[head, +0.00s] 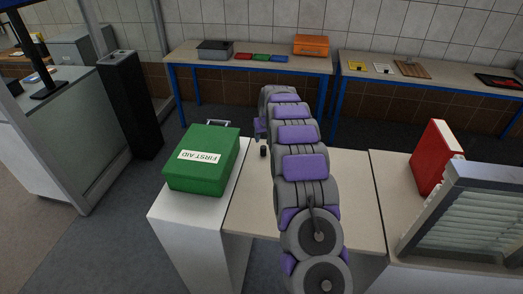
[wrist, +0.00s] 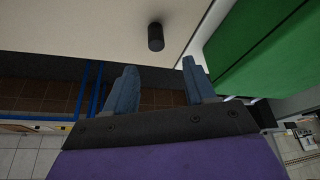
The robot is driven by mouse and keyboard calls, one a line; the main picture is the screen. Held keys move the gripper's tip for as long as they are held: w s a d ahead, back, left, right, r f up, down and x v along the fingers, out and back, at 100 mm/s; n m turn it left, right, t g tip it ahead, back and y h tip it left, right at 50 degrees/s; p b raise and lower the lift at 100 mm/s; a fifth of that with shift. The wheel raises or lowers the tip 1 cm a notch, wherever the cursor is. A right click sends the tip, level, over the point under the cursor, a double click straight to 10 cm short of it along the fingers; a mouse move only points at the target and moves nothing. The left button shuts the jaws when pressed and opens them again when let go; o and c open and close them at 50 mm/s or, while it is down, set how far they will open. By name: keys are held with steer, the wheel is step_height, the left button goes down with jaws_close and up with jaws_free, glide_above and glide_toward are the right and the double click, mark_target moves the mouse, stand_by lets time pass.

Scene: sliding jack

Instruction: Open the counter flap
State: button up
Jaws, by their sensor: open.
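The counter flap (head: 255,200) is a flat beige panel lying level between a white counter end on the left and a counter on the right. A small black knob (head: 263,151) stands near its far left corner. The knob also shows in the wrist view (wrist: 155,36), on the pale flap top. My gripper (wrist: 160,72) is open and empty, its two blue fingers pointing toward the knob but apart from it. In the head view my arm reaches over the flap, hiding part of it; the gripper is mostly hidden there.
A green first aid box (head: 202,160) stands on the left counter end, close to the knob. A red binder (head: 436,157) and a grey slatted unit (head: 465,215) stand on the right counter. Blue-legged tables (head: 250,62) line the back wall, with floor between.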

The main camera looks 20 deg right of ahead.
mark_target(264, 147)
steer(key=x, duration=0.6)
steer(key=d+b+x, duration=0.1)
steer(key=x, duration=0.2)
steer(key=shift+s+f, duration=0.1)
steer(key=shift+f, duration=0.15)
steer(key=shift+w+a+f, duration=0.3)
steer(key=shift+w+f, duration=0.05)
steer(key=shift+f, duration=0.35)
steer(key=shift+d+f, duration=0.1)
steer(key=shift+f, duration=0.1)
steer(key=shift+d, duration=0.15)
steer(key=shift+c, duration=0.3)
jaws_close()
